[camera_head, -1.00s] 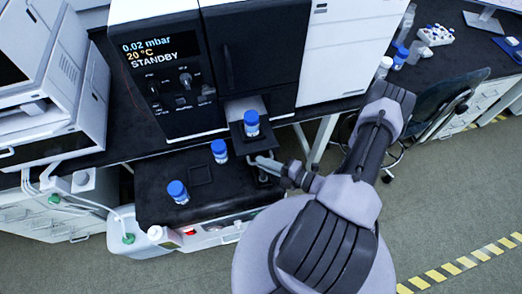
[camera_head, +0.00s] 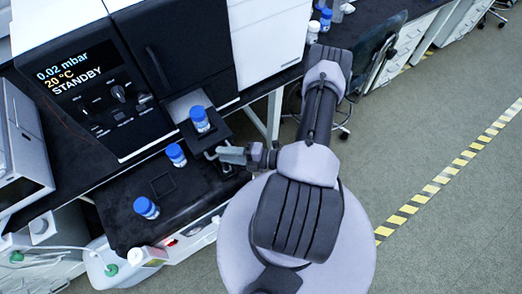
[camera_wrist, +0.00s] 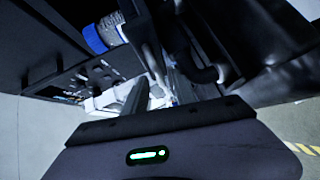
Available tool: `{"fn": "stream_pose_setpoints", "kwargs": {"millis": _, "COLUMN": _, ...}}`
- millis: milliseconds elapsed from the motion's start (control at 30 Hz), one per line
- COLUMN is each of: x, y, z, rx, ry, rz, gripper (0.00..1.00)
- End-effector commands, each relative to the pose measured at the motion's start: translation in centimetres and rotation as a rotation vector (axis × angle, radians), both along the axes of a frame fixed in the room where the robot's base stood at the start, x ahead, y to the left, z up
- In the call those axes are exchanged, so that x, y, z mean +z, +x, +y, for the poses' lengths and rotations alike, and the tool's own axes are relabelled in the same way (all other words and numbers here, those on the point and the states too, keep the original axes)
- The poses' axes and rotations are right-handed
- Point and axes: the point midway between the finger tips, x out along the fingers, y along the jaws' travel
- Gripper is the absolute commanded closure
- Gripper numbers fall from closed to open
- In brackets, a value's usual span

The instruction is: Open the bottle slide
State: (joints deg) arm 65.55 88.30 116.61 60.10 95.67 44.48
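The bottle slide (camera_head: 221,135) is a dark tray sticking out of the front of the black-and-white instrument (camera_head: 130,100). A light plate (camera_head: 181,107) shows behind it. A blue-capped bottle (camera_head: 200,120) stands upright on the slide. A bent metal handle (camera_head: 210,155) is at the slide's front. My gripper (camera_head: 232,155) is right beside this handle; I cannot tell whether they touch. In the wrist view a blue-capped bottle (camera_wrist: 103,36) appears tilted at upper left, near a grey finger. The gap between my fingers is not clear in either view.
Two more blue-capped bottles (camera_head: 176,155) (camera_head: 146,208) stand on the black lower surface (camera_head: 120,195), near a square outline (camera_head: 162,185). A white jug (camera_head: 108,265) stands at lower left. A chair (camera_head: 370,60) is at the back right. Grey floor is open at right.

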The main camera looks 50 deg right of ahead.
Motion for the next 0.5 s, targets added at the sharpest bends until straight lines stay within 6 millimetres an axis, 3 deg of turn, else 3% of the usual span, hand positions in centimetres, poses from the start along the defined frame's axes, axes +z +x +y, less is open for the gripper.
{"fn": "stream_pose_setpoints", "kwargs": {"millis": 500, "x": 2.2, "y": -12.2, "z": -7.0, "rx": -0.006, "ry": -0.005, "rz": 0.001, "gripper": 0.67}}
